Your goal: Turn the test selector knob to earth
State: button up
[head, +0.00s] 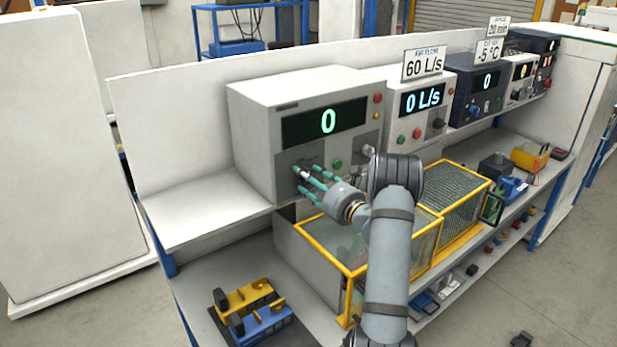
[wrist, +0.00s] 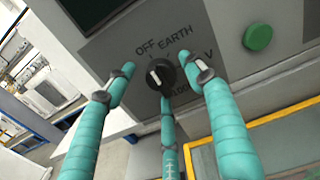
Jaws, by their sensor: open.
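The test selector knob (wrist: 161,75) is a dark round knob with a white mark, on the grey panel of the large tester (head: 257,143). The labels OFF and EARTH sit above it; others to its right and below are partly hidden by my fingers. The white mark lies on the knob's left part, toward the OFF side; its exact direction is hard to tell. My gripper (head: 313,184) has teal fingers, spread open around the knob, left, right and below it in the wrist view (wrist: 163,82). I see no clear contact. In the head view the fingers largely cover the knob.
A green button (wrist: 258,37) is right of the knob. The tester's display (head: 325,123) reads 0. A yellow-framed cage (head: 335,262) stands below my gripper. Another instrument reading 0 L/s (head: 422,101) stands to the right. The shelf left of the tester (head: 195,208) is bare.

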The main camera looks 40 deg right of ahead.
jog(key=shift+c, duration=0.6)
jog(key=c, duration=1)
jog(key=shift+r+m, duration=0.1)
jog(key=shift+m, duration=0.6)
jog(key=m+p, duration=0.2)
jog(key=m, duration=0.6)
jog(key=shift+d+r+p, duration=0.1)
jog(key=shift+d+p, duration=0.05)
jog(key=shift+p, duration=0.2)
jog(key=shift+m, duration=0.4)
jog(key=o, duration=0.8)
jog(key=shift+c, duration=0.2)
jog(key=o, duration=0.4)
jog(key=shift+c, duration=0.2)
